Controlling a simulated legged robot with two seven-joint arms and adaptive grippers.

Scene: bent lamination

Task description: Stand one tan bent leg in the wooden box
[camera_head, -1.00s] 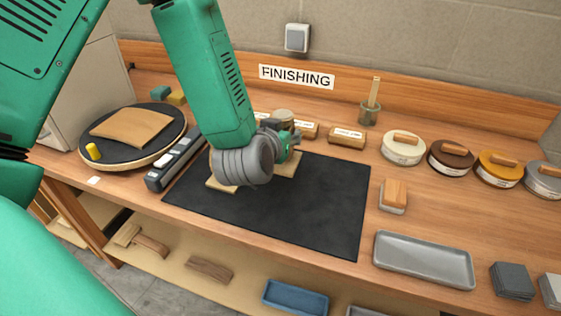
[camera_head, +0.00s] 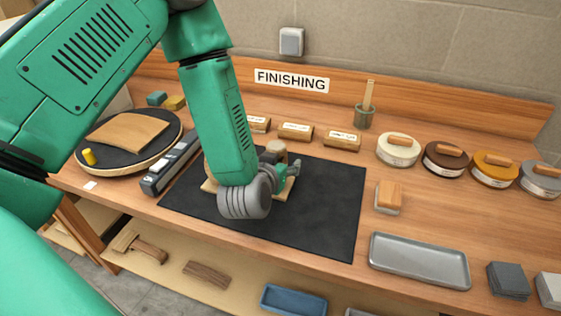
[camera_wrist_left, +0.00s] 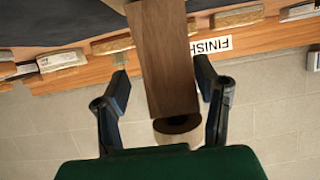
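My left gripper (camera_head: 292,178) is low over the dark mat. In the left wrist view, its two fingers (camera_wrist_left: 162,86) stand on either side of a brown wooden slab (camera_wrist_left: 166,60) with a round tan piece (camera_wrist_left: 176,138) at its lower end. A gap shows at the left finger; whether the fingers grip the wood is unclear. In the head view, the round tan piece (camera_head: 276,147) is beside the gripper, and pale wood (camera_head: 208,187) shows below it, partly hidden by my arm. I cannot pick out the wooden box. My right gripper is out of view.
The black mat (camera_head: 320,215) is bare at its front and right. A turntable (camera_head: 165,152) with a curved tan board (camera_head: 128,132) is at left. Small labelled boxes (camera_head: 295,131) line the back, with round tins (camera_head: 445,159) and a grey tray (camera_head: 420,262) at right.

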